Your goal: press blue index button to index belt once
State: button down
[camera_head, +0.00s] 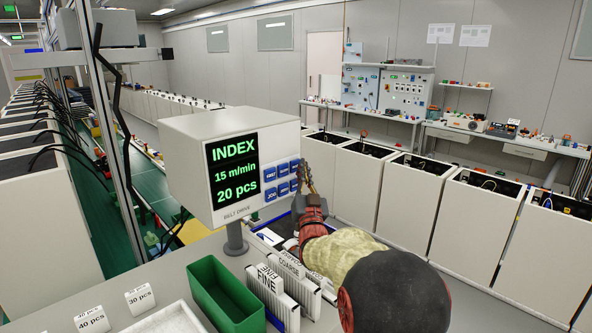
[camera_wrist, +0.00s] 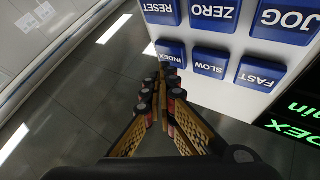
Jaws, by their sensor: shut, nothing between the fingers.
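The white belt drive box (camera_head: 190,170) has a screen reading INDEX, 15 m/min, 20 pcs, with blue buttons in two rows. The blue INDEX button (camera_wrist: 171,53) is at the left end of the row nearest my fingers in the wrist view. In the head view it is the upper right button (camera_head: 294,165). My gripper (camera_wrist: 161,72) is shut and empty, fingertips close by the INDEX button and partly over its near edge in the picture. In the head view my gripper (camera_head: 304,168) is just right of the buttons. I cannot tell whether it touches.
SLOW (camera_wrist: 209,63) and FAST (camera_wrist: 261,75) sit beside INDEX; RESET (camera_wrist: 160,11) is in the other row. White cabinets (camera_head: 410,200) line the right.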

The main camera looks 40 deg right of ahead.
jog(key=shift+s, duration=0.2)
jog(key=shift+s+d+b, duration=0.2)
jog(key=shift+s+b, duration=0.5)
jog(key=shift+s, duration=0.6)
jog(key=shift+s+d+b, duration=0.2)
jog(key=shift+s+b, duration=0.45)
jog(key=shift+s, duration=0.6)
